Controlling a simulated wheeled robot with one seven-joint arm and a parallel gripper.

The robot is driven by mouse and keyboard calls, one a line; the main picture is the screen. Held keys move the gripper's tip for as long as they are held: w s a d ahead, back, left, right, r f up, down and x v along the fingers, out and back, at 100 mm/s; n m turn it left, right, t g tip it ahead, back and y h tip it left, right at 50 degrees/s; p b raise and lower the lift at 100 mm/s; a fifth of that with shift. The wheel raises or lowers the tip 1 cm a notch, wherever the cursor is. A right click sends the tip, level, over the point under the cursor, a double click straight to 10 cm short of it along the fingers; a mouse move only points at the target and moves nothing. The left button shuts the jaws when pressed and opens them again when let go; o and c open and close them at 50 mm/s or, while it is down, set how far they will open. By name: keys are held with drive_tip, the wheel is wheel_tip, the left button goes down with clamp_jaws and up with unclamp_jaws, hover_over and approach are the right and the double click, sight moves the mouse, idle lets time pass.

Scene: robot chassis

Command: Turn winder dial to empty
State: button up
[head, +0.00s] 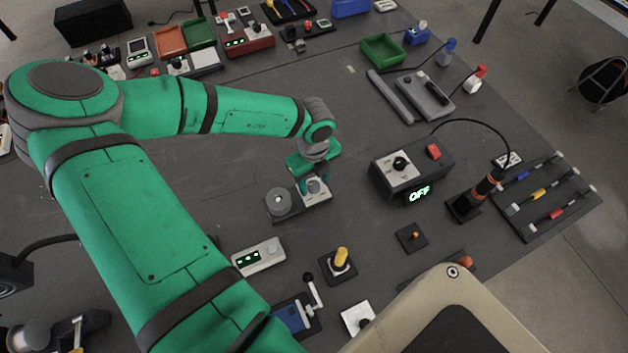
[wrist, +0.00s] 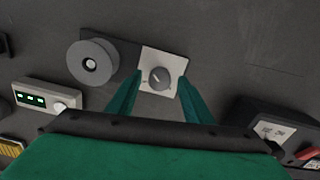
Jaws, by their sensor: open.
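The winder (head: 273,215) is a dark block on the grey table with a round grey spool on its left and a light plate on its right. In the wrist view the spool (wrist: 95,62) is at upper left, and the grey winder dial (wrist: 159,77) sits on the light plate (wrist: 172,63). My gripper (wrist: 157,92) is open. Its two green fingers are on either side of the dial, with gaps between them and it. In the head view my gripper (head: 315,186) is over the plate and hides part of the dial. The plate's markings are too small to read.
A small box with a green display (head: 259,257) is near the winder's front left. A box with a black knob and an OFF display (head: 410,172) is to the right. A yellow-handled joystick (head: 340,262) stands in front. Bare table lies behind the winder.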

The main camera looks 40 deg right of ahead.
drive_tip(key=shift+f, duration=0.15)
drive_tip(key=shift+c, duration=0.7)
drive_tip(key=shift+w, duration=0.1)
drive_tip(key=c, duration=0.9)
drive_tip(key=shift+w, duration=0.1)
drive_tip(key=shift+s+d, duration=0.1)
drive_tip(key=shift+s, duration=0.1)
